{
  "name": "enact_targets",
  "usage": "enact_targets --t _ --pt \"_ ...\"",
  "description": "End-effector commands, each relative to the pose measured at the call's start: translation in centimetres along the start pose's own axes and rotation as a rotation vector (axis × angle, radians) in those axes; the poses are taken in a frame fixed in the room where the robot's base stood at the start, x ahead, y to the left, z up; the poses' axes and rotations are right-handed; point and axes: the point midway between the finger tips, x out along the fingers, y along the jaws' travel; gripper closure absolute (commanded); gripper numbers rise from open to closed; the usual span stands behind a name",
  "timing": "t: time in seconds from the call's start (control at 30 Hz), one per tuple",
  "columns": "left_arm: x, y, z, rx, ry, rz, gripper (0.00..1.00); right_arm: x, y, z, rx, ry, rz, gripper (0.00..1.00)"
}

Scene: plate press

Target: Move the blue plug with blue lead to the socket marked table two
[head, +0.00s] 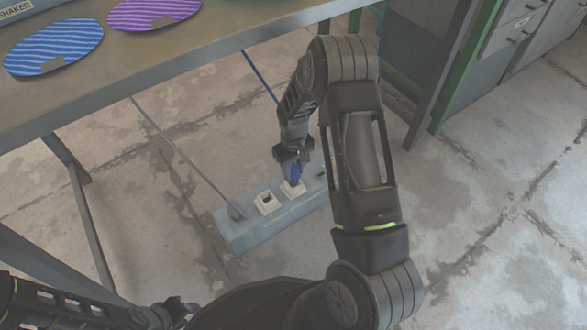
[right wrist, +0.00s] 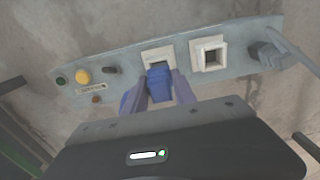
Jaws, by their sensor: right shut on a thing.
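The blue plug (head: 294,174) is between the fingers of my right gripper (head: 291,160), which is shut on it at the middle socket (head: 293,189) of a grey socket strip (head: 232,235) on the floor. In the right wrist view the plug (right wrist: 158,84) overlaps the lower part of that socket (right wrist: 157,56); I cannot tell how deep it sits. The blue lead (head: 260,75) runs up behind my right arm. A white-framed socket (head: 267,202) beside it is empty; it also shows in the right wrist view (right wrist: 210,57). No table-two marking is readable. My left gripper (head: 178,309) is at the bottom left, jaws unclear.
A grey plug (head: 237,213) with a grey lead (head: 180,150) sits at the strip's near end. A table (head: 150,65) with striped discs overhangs at left. Cabinets (head: 500,50) stand at right.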

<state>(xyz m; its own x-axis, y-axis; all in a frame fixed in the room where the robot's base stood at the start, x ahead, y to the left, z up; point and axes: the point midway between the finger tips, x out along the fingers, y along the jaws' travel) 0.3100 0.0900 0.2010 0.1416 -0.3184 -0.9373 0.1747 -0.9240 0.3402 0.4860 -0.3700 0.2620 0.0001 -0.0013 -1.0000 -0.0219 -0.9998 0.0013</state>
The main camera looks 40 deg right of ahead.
Motion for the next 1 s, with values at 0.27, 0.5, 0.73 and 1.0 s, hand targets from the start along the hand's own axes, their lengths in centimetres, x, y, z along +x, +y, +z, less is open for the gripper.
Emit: enact_targets --t 0.27,0.5,0.73,1.0 --pt "0.6 -0.2 0.1 0.0 0.0 0.0 0.64 0.8 0.0 0.0 0.0 0.0 0.0 1.0" --pt "0.9 -0.3 0.1 0.0 0.0 0.0 0.64 1.4 0.0 0.0 0.0 0.0 0.0 1.0" --pt "1.3 -0.5 0.1 0.0 0.0 0.0 0.64 2.0 0.0 0.0 0.0 0.0 0.0 1.0" --pt "1.8 -0.6 0.1 0.0 0.0 0.0 0.64 2.6 0.0 0.0 0.0 0.0 0.0 1.0"
